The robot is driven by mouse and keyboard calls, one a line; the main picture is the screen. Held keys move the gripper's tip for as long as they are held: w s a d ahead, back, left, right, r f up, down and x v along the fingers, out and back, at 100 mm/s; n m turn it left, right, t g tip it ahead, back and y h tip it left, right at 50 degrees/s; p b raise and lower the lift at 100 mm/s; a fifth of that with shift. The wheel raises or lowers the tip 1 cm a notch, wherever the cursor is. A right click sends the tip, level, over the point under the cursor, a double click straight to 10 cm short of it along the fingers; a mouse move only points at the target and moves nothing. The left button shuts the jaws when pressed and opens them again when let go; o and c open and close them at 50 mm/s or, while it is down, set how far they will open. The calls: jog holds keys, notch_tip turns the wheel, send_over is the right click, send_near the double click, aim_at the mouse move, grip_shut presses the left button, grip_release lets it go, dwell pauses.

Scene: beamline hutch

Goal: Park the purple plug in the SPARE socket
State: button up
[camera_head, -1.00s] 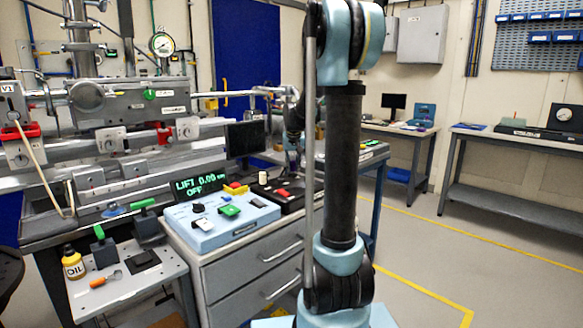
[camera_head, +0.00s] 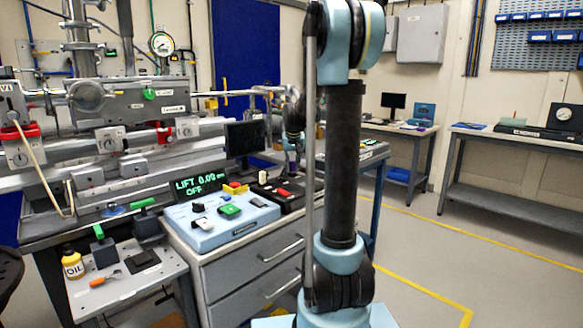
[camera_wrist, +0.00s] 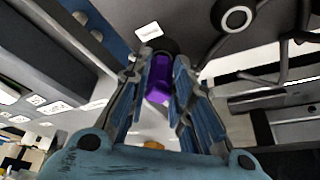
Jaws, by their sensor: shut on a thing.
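The purple plug (camera_wrist: 159,80) is between the two fingers of my gripper (camera_wrist: 160,85) in the wrist view. The gripper is shut on it. The plug's far end meets a dark round shape (camera_wrist: 164,45) on a grey panel; I cannot tell whether it is seated in a socket or only in front of it. A white label (camera_wrist: 149,31) with small print, too small to read surely, sits just beyond it.
A white ring-shaped fitting (camera_wrist: 235,19) and dark cables (camera_wrist: 283,62) are right of the gripper in the wrist view. In the head view, a blue control box (camera_head: 222,222) and black monitor (camera_head: 245,138) stand near the arm. The floor at right is clear.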

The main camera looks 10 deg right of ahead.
jog(key=shift+f, duration=0.35)
dwell(0.4)
jog(key=o, duration=1)
jog(key=shift+o, duration=0.2)
jog(key=v, duration=1.2)
jog(key=s+f, duration=0.7)
jog(key=s, duration=0.6)
jog(key=s+f+n+g, duration=0.1)
jog(key=s+f, duration=0.7)
jog(key=s, duration=0.5)
jog(key=s+f+g, duration=0.1)
jog(key=s+f, duration=0.7)
jog(key=s, duration=0.5)
